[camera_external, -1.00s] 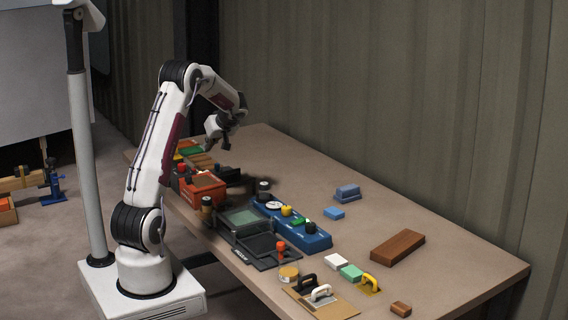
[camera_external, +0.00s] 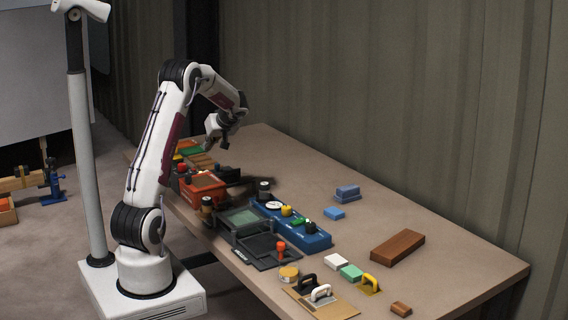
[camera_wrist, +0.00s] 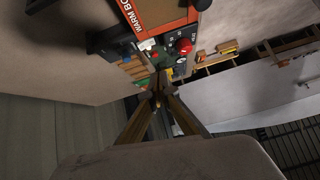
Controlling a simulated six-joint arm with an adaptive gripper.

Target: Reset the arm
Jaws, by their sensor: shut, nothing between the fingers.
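My gripper (camera_external: 224,145) hangs above the far left end of the table, pointing down, with nothing held. In the wrist view its fingers (camera_wrist: 157,95) meet at their tips and are shut and empty. The orange-red box (camera_external: 204,186) lies below it on the table; in the wrist view that box (camera_wrist: 160,14) is near the top and reads "WARM BO", the rest cut off. My gripper is clear of the box and of the table.
The table (camera_external: 440,254) holds a dark panel unit (camera_external: 262,247), a blue unit with knobs (camera_external: 318,240), a brown block (camera_external: 397,246), small coloured blocks and handled tools on a tan board (camera_external: 330,304). A corrugated wall stands behind. The table's far right is mostly clear.

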